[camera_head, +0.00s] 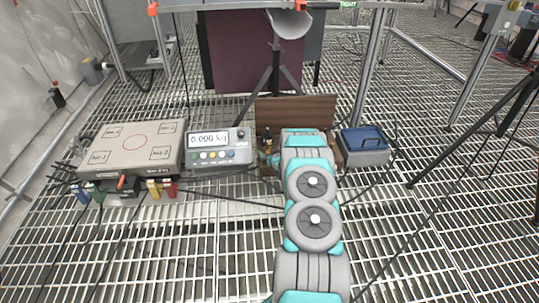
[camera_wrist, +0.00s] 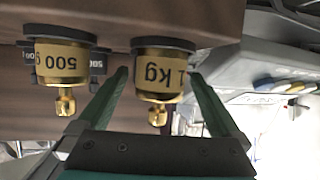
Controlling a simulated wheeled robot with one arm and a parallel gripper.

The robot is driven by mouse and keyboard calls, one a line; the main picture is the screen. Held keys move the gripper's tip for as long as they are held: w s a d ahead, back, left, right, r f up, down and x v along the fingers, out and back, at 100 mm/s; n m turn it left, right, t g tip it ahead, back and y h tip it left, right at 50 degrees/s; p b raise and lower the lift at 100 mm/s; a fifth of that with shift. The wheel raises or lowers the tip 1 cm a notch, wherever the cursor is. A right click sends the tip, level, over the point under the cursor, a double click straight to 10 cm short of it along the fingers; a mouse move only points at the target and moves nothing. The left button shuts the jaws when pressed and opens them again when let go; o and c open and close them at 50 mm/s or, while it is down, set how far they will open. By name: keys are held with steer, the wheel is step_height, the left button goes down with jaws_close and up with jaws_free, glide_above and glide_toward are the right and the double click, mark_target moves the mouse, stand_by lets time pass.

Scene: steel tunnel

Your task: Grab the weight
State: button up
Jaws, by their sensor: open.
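A brass weight labelled 1 kg (camera_wrist: 157,72) shows in the wrist view, where the picture appears upside down. My gripper (camera_wrist: 158,78) is open, with its two green fingers on either side of this weight; contact cannot be told. A second brass weight labelled 500 g (camera_wrist: 62,62) is to its left, outside the fingers. Both have knobs and sit at a brown wooden surface (camera_wrist: 180,14). In the head view the open wooden box (camera_head: 296,108) is largely covered by my arm, which hides most of its contents and my gripper.
A scale readout showing 0.000 kg (camera_head: 208,137) stands left of the box. A grey weighing platform (camera_head: 115,155) is farther left. A grey case with a blue lid (camera_head: 364,141) stands close on the right. Cables cross the grating floor; a black tripod (camera_head: 480,135) stands at right.

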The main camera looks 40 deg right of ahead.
steer(key=shift+w, duration=0.15)
jaws_close()
stand_by(0.8)
